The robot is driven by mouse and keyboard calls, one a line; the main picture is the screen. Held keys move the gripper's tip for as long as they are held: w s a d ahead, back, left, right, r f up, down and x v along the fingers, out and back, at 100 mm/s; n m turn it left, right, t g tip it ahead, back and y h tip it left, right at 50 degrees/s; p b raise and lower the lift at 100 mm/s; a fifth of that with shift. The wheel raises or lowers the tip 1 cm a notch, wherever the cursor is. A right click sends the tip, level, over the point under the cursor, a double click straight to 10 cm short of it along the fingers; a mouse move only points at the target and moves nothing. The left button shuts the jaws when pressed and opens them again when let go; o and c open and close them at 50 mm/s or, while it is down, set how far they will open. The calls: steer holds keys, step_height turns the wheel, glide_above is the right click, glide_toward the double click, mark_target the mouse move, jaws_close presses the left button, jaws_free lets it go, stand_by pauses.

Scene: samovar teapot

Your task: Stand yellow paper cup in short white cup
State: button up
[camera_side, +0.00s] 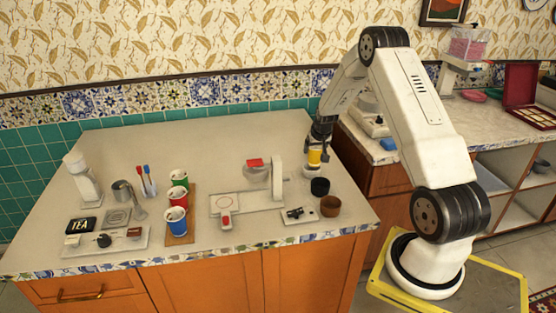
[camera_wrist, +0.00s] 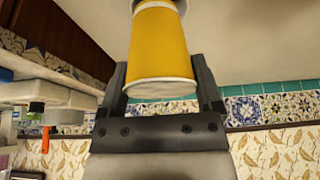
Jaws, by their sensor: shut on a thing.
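My gripper (camera_side: 320,146) points down near the right back part of the counter. It is shut on the yellow paper cup (camera_side: 314,158), which stands upright. In the wrist view my gripper (camera_wrist: 161,78) has a finger on each side of the yellow cup (camera_wrist: 160,45), whose white rim faces the camera. A short white shape (camera_side: 309,171), likely the short white cup, is directly below the yellow cup in the side view. A pale ring (camera_wrist: 153,5) shows around the yellow cup's far end in the wrist view. I cannot tell how deep the yellow cup sits.
A black cup (camera_side: 320,187) and a brown cup (camera_side: 330,206) stand just in front. A white stand (camera_side: 277,180) on a clear board is to the left. Green, red and blue (camera_side: 176,221) cups stand on a wooden board farther left. The counter's back middle is clear.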

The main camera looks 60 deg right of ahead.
mark_target(313, 156)
steer(key=shift+w+d+f, duration=0.4)
steer(key=shift+w+f, duration=0.1)
steer(key=shift+f, duration=0.2)
steer(key=shift+w+d+f, duration=0.1)
steer(key=shift+w+f, duration=0.05)
steer(key=shift+f, duration=0.05)
steer(key=shift+w+f, duration=0.1)
steer(key=shift+f, duration=1.55)
steer(key=shift+f, duration=0.3)
steer(key=o, duration=0.5)
steer(key=shift+o, duration=0.2)
steer(key=shift+r, duration=0.15)
steer(key=shift+r, duration=0.5)
steer(key=v, duration=1.1)
steer(key=shift+s, duration=0.2)
